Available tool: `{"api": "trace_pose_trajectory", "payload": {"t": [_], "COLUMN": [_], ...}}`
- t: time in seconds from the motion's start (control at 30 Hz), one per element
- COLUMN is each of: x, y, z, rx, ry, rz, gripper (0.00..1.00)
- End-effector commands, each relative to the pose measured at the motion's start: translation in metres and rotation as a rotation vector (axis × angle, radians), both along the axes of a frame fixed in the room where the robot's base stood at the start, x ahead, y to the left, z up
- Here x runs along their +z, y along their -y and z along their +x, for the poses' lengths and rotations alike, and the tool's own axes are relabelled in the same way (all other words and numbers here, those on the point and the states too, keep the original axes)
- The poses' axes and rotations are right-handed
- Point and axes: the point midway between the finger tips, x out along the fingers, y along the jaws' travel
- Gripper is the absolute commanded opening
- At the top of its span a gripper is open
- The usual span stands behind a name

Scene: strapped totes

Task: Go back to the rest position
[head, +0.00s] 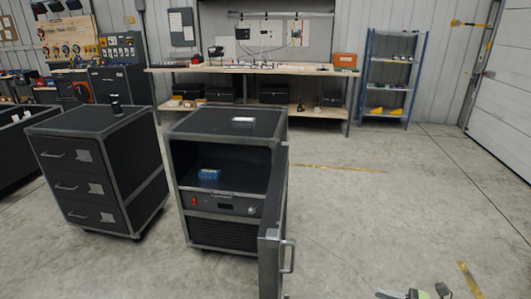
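Grey and greenish parts (418,293) show at the bottom right edge of the head view, cut off by the frame. They look like the end of my arm with my gripper, but the fingers cannot be made out. Nothing can be seen held there. These parts are apart from the cabinet, over the floor to its right. The black cabinet (225,121) stands in the middle with its door (272,225) swung open toward me. A blue box-like item (209,174) sits inside on the shelf. A small silvery item (243,122) lies on top.
A black drawer unit (85,180) stands left of the cabinet, with a dark cylinder (115,104) on top. A long workbench (250,69) and a blue shelf rack (392,88) stand at the back wall. The concrete floor (400,200) to the right is largely clear.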

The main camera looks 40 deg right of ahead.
Motion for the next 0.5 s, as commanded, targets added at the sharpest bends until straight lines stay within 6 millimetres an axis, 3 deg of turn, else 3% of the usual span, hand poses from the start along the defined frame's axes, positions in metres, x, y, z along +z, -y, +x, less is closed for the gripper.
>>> {"api": "trace_pose_trajectory", "payload": {"t": [0.27, 0.5], "x": [0.032, 0.069], "y": [-0.017, -0.058], "z": [0.057, 0.127], "rx": [0.213, 0.500], "ry": [-0.086, -0.189], "rz": [-0.118, -0.302], "gripper": [0.33, 0.33]}}
